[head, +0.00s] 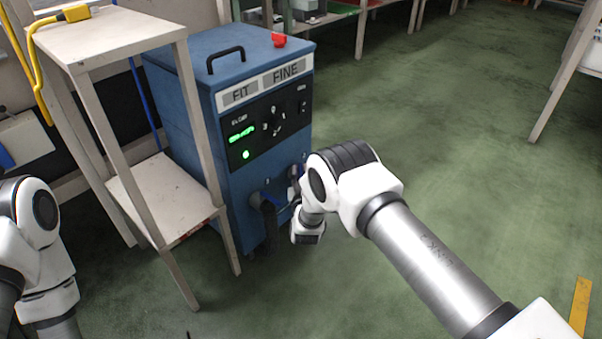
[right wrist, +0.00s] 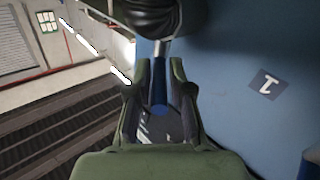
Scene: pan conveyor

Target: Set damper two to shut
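A blue machine (head: 185,95) with FINE and FIT labels stands left of centre in the head view. My right arm reaches to its lower front, where the right gripper is mostly hidden by the wrist. In the right wrist view, the right gripper (right wrist: 160,80) has its fingers close on both sides of a blue lever (right wrist: 158,97) on a metal stem. It looks shut on the lever. A dark tag (right wrist: 267,83) with a white mark, seen turned, is on the blue panel. I cannot tell the damper's number. My left arm shows at the left edge; its gripper is out of view.
A pale shelf stand (head: 165,190) is close on the machine's left, with a yellow item (head: 75,13) on top. A red button (head: 279,40) sits on the machine. The green floor (head: 430,120) is open to the right.

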